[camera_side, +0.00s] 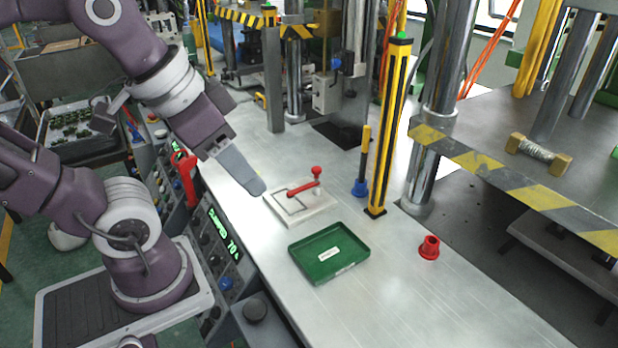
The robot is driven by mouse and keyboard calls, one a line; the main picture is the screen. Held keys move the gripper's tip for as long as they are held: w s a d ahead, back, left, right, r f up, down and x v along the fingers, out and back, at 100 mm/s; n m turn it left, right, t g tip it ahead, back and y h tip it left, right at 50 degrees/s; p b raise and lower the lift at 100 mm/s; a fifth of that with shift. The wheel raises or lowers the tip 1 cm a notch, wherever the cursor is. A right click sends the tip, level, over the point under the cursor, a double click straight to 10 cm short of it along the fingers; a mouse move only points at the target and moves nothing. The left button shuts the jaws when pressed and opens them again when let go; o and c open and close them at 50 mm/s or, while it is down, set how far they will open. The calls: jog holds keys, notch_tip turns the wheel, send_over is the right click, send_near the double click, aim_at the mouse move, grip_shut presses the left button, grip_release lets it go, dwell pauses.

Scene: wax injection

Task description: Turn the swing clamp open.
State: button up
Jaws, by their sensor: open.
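The swing clamp (303,188) is a red bar with a red knob (316,171) standing at its right end. It lies across a pale square mould plate (291,209) on the metal table. My gripper (255,188) points down and to the right, just left of the plate and above the table. It is apart from the clamp and holds nothing that I can see. From this side its fingers overlap, so the gap between them is hidden.
A green tray (352,266) with a white label lies in front of the plate. A yellow-black post (389,125), a blue-based yellow rod (362,160) and a red flanged piece (429,247) stand to the right. A panel display reading "CLAMPED 70" (224,233) is at the left table edge.

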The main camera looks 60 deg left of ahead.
jog(key=w+a+r+m+g, duration=0.15)
jog(key=w+a, duration=0.25)
jog(key=w, duration=0.6)
jog(key=m+g, duration=0.4)
jog(key=m, duration=0.3)
send_over(317, 168)
notch_tip(317, 168, down, 14)
jog(key=shift+f, duration=0.2)
notch_tip(317, 168, down, 7)
jog(key=shift+f, duration=0.1)
grip_shut()
